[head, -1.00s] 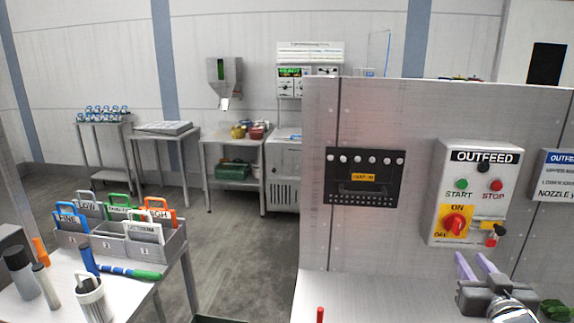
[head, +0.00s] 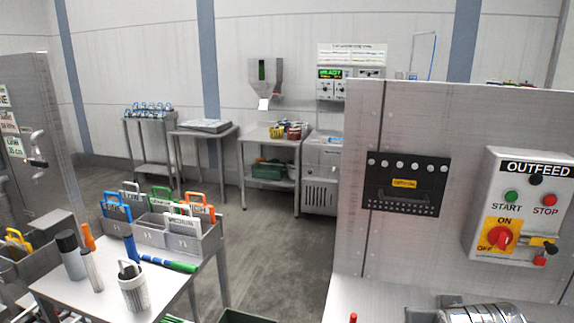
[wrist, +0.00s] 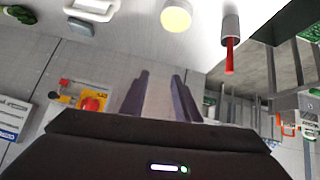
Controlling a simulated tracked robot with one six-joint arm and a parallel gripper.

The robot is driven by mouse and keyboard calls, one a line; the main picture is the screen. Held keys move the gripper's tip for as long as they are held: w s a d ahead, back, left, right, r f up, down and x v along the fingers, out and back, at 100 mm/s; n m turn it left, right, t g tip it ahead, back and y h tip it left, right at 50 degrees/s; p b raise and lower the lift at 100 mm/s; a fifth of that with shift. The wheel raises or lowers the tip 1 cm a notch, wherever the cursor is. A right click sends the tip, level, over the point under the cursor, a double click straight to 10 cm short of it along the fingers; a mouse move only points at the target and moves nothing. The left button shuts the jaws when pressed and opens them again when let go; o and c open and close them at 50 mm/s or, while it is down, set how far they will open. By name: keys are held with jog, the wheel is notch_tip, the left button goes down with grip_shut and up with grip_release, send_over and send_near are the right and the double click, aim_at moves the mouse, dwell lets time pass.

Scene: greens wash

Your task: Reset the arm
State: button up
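My gripper shows in the wrist view (wrist: 161,82), its two dark fingers apart with nothing between them.
The OUTFEED panel (head: 518,170) hangs on a metal wall (head: 400,240) beside a black unit (head: 405,184). A small table (head: 80,283) at left holds a grey bin (head: 185,245) of tags. Open floor (head: 262,255) lies between table and wall.

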jog(key=s+a+f+n+g+y, duration=0.2)
jog(key=s+a+g+y, duration=0.1)
jog(key=s+a, duration=0.6)
jog(key=a, duration=0.3)
jog(key=shift+n, duration=0.3)
jog(key=shift+s+d, duration=0.1)
